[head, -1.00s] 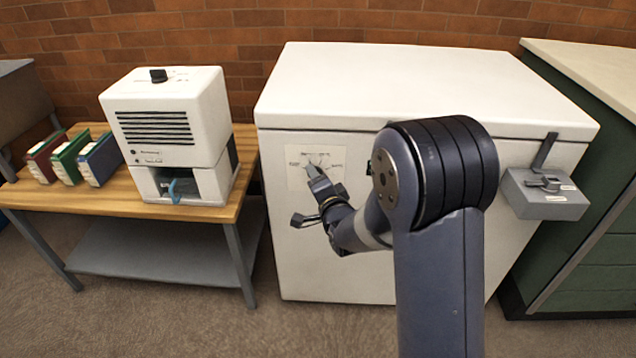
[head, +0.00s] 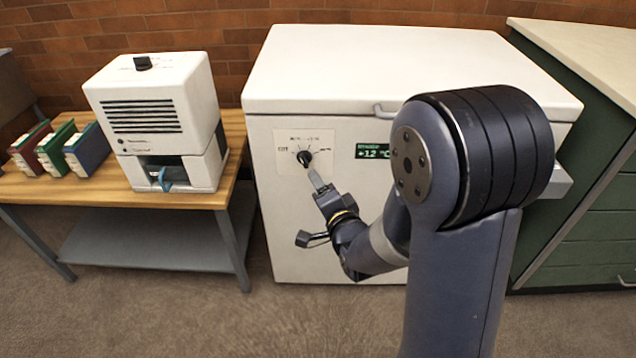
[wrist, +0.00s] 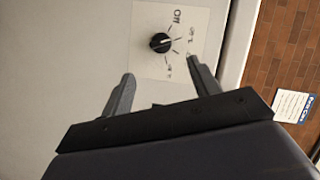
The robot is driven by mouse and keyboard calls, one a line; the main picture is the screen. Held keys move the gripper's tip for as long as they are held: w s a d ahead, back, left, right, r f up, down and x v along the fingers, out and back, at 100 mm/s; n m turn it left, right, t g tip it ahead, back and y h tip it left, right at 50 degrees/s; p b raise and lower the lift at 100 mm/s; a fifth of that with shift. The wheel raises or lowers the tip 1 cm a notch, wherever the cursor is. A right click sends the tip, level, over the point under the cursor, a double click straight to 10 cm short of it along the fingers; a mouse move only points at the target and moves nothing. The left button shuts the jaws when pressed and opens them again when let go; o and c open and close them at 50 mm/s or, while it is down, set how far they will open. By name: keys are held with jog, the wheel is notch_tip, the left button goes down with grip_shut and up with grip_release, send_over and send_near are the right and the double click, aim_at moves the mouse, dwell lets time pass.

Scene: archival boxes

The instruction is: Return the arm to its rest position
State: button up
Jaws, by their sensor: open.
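My gripper (head: 313,190) is in front of the white chest freezer, a little below the black dial (head: 304,157) on its front panel. In the wrist view my gripper (wrist: 160,82) shows two grey fingers spread apart with nothing between them. The dial (wrist: 160,42) lies beyond the fingertips, apart from them, on a white label plate. My arm reaches forward from the lower right of the head view and hides part of the freezer front.
The white chest freezer (head: 400,65) has a display reading about +12 °C (head: 373,151). A wooden table (head: 60,185) at left holds a white machine (head: 155,110) and several binders (head: 84,146). A green cabinet (head: 585,215) stands at right. Floor is clear in front.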

aim_at(305, 164)
dwell(0.3)
jog(key=b+x, duration=0.1)
jog(key=x, duration=0.9)
jog(key=shift+f, duration=0.15)
jog(key=shift+w+a, duration=0.15)
jog(key=shift+w, duration=0.2)
jog(key=shift+s, duration=0.1)
